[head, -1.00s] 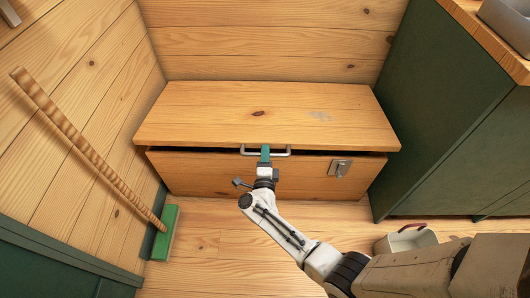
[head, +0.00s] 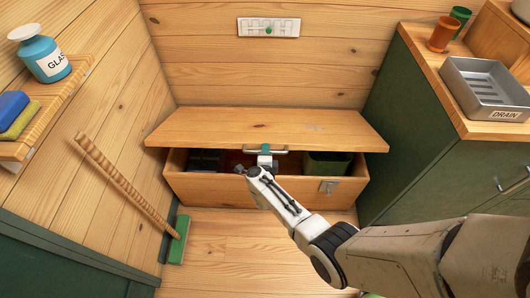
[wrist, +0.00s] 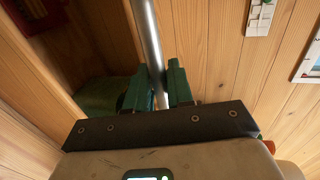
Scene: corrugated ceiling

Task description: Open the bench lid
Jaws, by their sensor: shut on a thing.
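The wooden bench (head: 222,189) stands against the back wall. Its lid (head: 240,124) is tilted part way up, with a dark gap along the front. A metal bar handle (head: 283,152) sits at the middle of the lid's front edge. My gripper (head: 266,150) is at this handle, with its green fingers shut on it. In the wrist view the handle bar (wrist: 153,45) runs between the two green fingers of my gripper (wrist: 156,85). Inside the bench, a green thing (head: 327,162) and dark things (head: 205,160) show partly.
A broom (head: 130,185) leans at the left wall, its green head on the floor. A shelf (head: 45,115) with a bottle (head: 40,58) is upper left. A green cabinet (head: 430,150) with a drain tray (head: 485,88) stands right. A white peg rail (head: 268,27) is on the back wall.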

